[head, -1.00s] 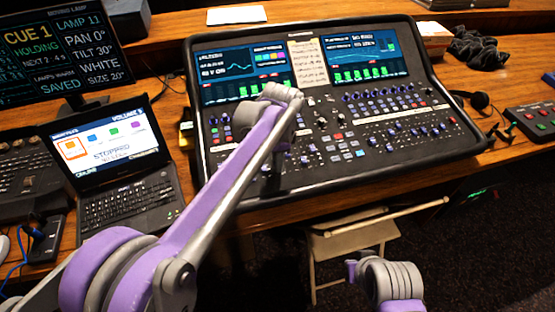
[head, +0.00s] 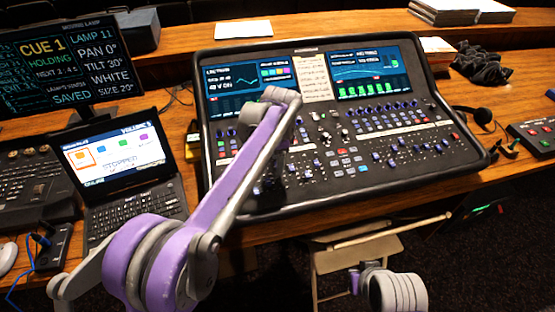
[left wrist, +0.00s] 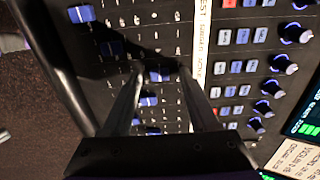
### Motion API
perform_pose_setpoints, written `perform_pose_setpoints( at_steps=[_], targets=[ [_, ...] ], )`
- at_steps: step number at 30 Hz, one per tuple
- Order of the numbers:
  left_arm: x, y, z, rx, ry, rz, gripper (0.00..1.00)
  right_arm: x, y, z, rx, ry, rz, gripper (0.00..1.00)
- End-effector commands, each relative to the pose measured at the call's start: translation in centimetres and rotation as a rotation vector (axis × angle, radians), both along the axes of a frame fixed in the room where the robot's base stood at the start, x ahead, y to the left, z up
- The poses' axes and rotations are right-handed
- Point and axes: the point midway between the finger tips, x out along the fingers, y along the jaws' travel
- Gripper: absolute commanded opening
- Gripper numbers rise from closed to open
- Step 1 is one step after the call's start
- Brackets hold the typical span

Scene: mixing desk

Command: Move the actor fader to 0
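The mixing desk (head: 445,170) stands in the middle of the head view. In the left wrist view, several blue fader caps sit in dark slots beside a white label strip (left wrist: 202,45). The label near the fingertips seems to read ACTOR, and the actor fader cap (left wrist: 159,74) level with it lies between the fingers. My left gripper (left wrist: 161,68) is open around that cap; contact is hard to tell. In the head view my arm partly hides this gripper (head: 268,190) over the desk's lower left. My right gripper is not visible.
Rows of buttons and knobs (left wrist: 264,106) lie beyond the strip. A laptop (head: 125,165) is left of the desk, and a folding chair (head: 350,258) stands in front.

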Motion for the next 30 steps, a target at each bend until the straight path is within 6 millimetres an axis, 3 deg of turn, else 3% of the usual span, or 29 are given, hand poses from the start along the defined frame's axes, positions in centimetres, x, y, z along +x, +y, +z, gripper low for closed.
perform_pose_setpoints(
  at_steps=[8, 21, 30],
  targets=[
    [-0.1, 0.0, 0.9, 0.000, 0.000, 0.000, 0.60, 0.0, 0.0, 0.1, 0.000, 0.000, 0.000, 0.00],
    [-0.9, -0.3, 9.0, 0.000, 0.000, -0.001, 0.60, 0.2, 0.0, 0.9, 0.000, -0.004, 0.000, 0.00],
    [-1.1, -0.3, 10.8, 0.000, 0.000, 0.000, 0.60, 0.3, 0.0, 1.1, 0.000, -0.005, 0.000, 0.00]
  ],
)
